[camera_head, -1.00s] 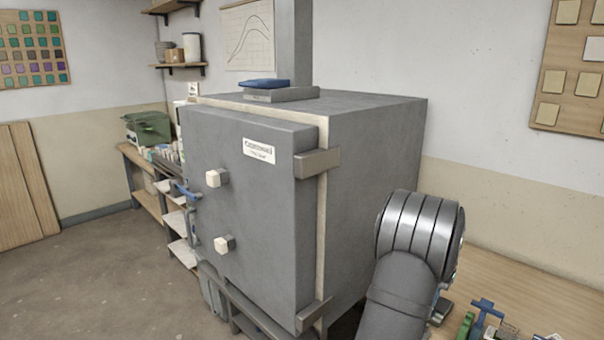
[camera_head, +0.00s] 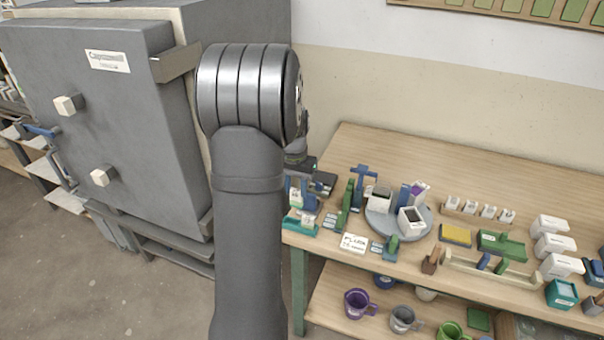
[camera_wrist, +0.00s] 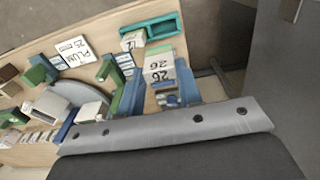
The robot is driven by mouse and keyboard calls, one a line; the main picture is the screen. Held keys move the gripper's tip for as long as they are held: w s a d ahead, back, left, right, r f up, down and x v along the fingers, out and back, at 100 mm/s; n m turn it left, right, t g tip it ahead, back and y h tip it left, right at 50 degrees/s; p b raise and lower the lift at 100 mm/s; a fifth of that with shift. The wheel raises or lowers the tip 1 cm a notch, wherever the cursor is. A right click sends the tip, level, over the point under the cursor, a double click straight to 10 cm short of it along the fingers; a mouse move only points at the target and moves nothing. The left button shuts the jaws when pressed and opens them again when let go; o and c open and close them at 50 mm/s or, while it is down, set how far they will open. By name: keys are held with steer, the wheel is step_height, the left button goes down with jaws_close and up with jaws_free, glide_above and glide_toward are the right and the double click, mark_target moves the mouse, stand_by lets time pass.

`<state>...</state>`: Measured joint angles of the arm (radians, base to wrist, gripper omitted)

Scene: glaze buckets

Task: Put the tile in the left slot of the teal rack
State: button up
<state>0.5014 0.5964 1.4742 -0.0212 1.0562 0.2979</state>
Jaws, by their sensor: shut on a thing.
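The tile (camera_wrist: 158,66) is a small pale block with a greenish top and the number 26, held in my gripper (camera_wrist: 174,88) in the wrist view. In the head view the tile (camera_head: 295,196) shows just right of my arm, above the table's left end. The teal rack (camera_head: 303,227) is at the table's front left corner, below and in front of the tile. In the wrist view the rack (camera_wrist: 165,27) lies beyond the tile, with another pale block (camera_wrist: 132,42) by one end; I cannot tell whether that block sits in a slot. My arm hides most of my gripper in the head view.
A white PLUM sign (camera_head: 354,243), green and blue stands (camera_head: 343,210) and a round grey turntable (camera_head: 379,226) with pots stand to the right. The grey kiln (camera_head: 110,120) is close on the left. Mugs stand on the lower shelf (camera_head: 335,322).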

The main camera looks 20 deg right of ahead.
steer(key=shift+s+a+f, duration=0.1)
steer(key=shift+a+f, duration=0.15)
steer(key=shift+f, duration=1)
steer(key=shift+w+a+f, duration=0.1)
steer(key=shift+a+f, duration=0.15)
steer(key=shift+f, duration=0.95)
steer(key=shift+s+a+f, duration=0.1)
steer(key=shift+a+f, duration=0.15)
steer(key=shift+f, duration=1)
steer(key=shift+f, duration=0.3)
steer(key=o, duration=1)
steer(key=shift+o, duration=0.2)
step_height(320, 180, up, 7)
